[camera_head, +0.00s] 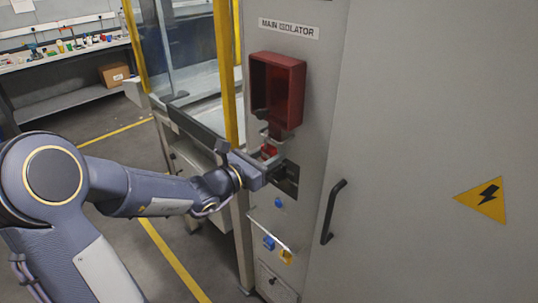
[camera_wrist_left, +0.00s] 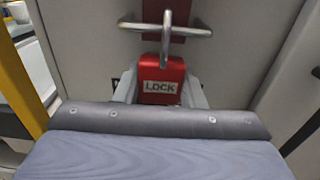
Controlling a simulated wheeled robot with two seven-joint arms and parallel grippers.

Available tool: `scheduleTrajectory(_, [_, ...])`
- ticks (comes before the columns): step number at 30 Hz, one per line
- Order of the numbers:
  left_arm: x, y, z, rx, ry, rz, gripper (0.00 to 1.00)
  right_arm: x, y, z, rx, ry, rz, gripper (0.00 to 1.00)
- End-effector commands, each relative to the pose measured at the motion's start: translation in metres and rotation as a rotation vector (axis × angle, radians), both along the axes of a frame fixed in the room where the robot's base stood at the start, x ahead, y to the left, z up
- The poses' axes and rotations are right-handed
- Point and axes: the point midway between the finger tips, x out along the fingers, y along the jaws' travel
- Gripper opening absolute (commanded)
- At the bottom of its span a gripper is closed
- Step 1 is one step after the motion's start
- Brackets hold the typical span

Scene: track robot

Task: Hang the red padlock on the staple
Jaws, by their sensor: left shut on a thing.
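The red padlock (camera_wrist_left: 161,82), labelled LOCK, is upright between the two fingers of my left gripper (camera_wrist_left: 160,92), which is shut on its body. Its steel shackle (camera_wrist_left: 166,52) points up and crosses the horizontal metal staple (camera_wrist_left: 190,31), rising a little above it. I cannot tell whether the shackle passes around the staple bar or only stands in front of it. In the head view my left gripper (camera_head: 275,166) is at the cabinet face, just below the red isolator box (camera_head: 277,90). There the padlock (camera_head: 268,151) is partly hidden by the gripper. My right gripper is not in view.
The grey cabinet (camera_head: 420,110) has a black handle (camera_head: 332,212) right of my gripper. Below hang a blue padlock (camera_head: 269,242) and a yellow item (camera_head: 286,256). A yellow-framed guard (camera_head: 226,70) stands close on the left. A bench (camera_head: 60,62) is far left; the floor between is open.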

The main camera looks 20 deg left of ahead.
Motion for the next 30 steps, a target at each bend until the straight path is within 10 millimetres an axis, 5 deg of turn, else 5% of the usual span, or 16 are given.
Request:
scheduleTrajectory(1, [0.000,0.000,0.001,0.000,-0.001,0.000,0.12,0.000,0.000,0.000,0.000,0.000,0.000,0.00])
scheduleTrajectory(2, [0.000,0.000,0.001,0.000,-0.001,0.000,0.40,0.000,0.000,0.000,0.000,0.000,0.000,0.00])
scheduleTrajectory(7, [0.000,0.000,0.000,0.000,-0.001,0.000,0.61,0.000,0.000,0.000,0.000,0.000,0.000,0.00])
scheduleTrajectory(17, [-0.004,0.002,0.000,0.001,0.000,0.001,0.61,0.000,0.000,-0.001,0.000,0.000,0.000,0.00])
scheduleTrajectory(30, [-0.064,0.028,0.000,0.002,-0.002,0.003,0.61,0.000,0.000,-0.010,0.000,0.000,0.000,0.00])
